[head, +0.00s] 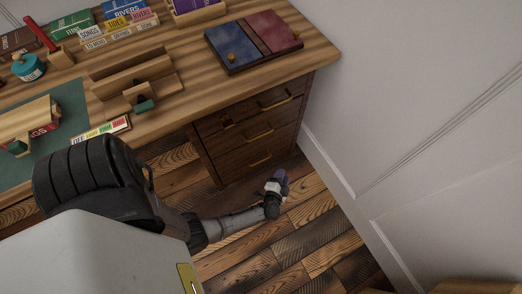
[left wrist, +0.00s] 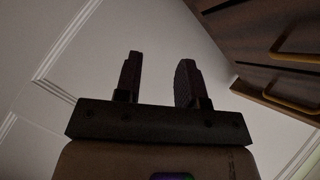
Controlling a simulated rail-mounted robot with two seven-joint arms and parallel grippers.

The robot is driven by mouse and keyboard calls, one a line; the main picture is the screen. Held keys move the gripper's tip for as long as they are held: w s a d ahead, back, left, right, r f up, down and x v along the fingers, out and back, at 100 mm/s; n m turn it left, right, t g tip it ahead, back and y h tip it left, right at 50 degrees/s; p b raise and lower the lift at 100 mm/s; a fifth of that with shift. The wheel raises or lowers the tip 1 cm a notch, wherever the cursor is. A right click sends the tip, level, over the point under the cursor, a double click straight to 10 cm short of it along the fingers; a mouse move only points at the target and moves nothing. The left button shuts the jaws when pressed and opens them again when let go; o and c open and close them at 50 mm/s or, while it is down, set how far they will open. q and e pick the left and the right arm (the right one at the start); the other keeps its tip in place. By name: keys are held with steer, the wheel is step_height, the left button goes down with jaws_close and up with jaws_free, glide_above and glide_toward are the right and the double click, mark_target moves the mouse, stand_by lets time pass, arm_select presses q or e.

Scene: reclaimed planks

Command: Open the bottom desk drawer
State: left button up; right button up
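The wooden desk has a stack of three dark drawers with brass handles at its right end. The bottom drawer (head: 243,170) is the lowest, with its brass handle (head: 260,160) on the front; it looks shut. My left gripper (head: 281,178) is low over the floor, in front of the drawers and a little to the right of and below the bottom handle in the head view, apart from it. In the left wrist view its two fingers (left wrist: 160,78) are spread with nothing between them. Drawer fronts and brass handles (left wrist: 290,105) show at the right there. My right gripper is not in view.
A white wall (head: 400,90) with a baseboard runs close along the right. The desktop (head: 190,105) carries books, a wooden organizer (head: 140,82) and a blue-and-red box (head: 253,40). The plank floor (head: 310,235) before the drawers is clear.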

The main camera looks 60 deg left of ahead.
mark_target(262, 160)
arm_select(q)
steer(key=s+a+f+g+y+b, duration=0.3)
steer(key=s+f+g+y+b, duration=0.15)
steer(key=s+f+g, duration=0.35)
steer(key=shift+t+y, duration=0.25)
steer(key=shift+t, duration=0.65)
steer(key=b+x, duration=0.1)
steer(key=x, duration=0.3)
steer(key=w+b+x, duration=0.1)
steer(key=b+x, duration=0.1)
steer(key=x, duration=0.3)
steer(key=b+x, duration=0.2)
steer(key=x, duration=0.2)
steer(key=shift+w+f, duration=0.2)
steer(key=shift+w, duration=0.1)
steer(key=shift+c, duration=0.2)
steer(key=c, duration=0.6)
jaws_close()
